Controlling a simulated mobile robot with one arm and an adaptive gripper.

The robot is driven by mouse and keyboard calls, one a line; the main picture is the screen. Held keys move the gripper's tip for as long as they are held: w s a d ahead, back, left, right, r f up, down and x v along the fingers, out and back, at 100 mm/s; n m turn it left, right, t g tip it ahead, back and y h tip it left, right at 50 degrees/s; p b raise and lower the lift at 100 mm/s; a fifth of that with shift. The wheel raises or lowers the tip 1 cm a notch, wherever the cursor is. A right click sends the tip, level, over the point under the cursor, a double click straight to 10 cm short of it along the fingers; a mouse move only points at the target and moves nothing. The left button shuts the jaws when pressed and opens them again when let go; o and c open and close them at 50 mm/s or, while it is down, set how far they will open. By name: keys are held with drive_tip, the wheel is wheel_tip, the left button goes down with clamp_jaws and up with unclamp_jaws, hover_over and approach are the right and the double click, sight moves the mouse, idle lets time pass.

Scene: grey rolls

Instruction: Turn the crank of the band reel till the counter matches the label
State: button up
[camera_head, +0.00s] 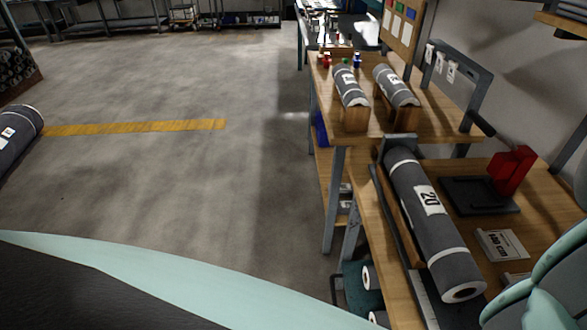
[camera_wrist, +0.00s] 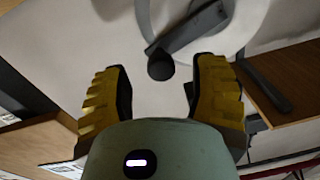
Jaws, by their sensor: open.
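In the wrist view, my gripper (camera_wrist: 161,72) has its two yellow ribbed fingers spread apart. A dark round knob (camera_wrist: 160,66) lies in the picture between the fingertips, with no clear contact on either finger. It appears to sit at the end of a dark crank arm (camera_wrist: 190,28), which runs up to the right in front of a pale round disc (camera_wrist: 258,18), apparently the band reel. I cannot see a counter or make out its label. In the head view my gripper is not visible, and I cannot identify the reel or crank there.
A large grey roll (camera_head: 408,195) labelled 20 lies along the right bench. Two smaller rolls (camera_head: 350,88) (camera_head: 396,88) rest on wooden cradles behind it. A red block (camera_head: 512,170) stands on a black plate (camera_head: 470,195). A dark bar (camera_wrist: 272,95) shows right in the wrist view.

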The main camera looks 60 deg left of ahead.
drive_tip(key=shift+x, duration=1.35)
drive_tip(key=shift+o, duration=0.4)
drive_tip(key=shift+a, duration=0.15)
clamp_jaws()
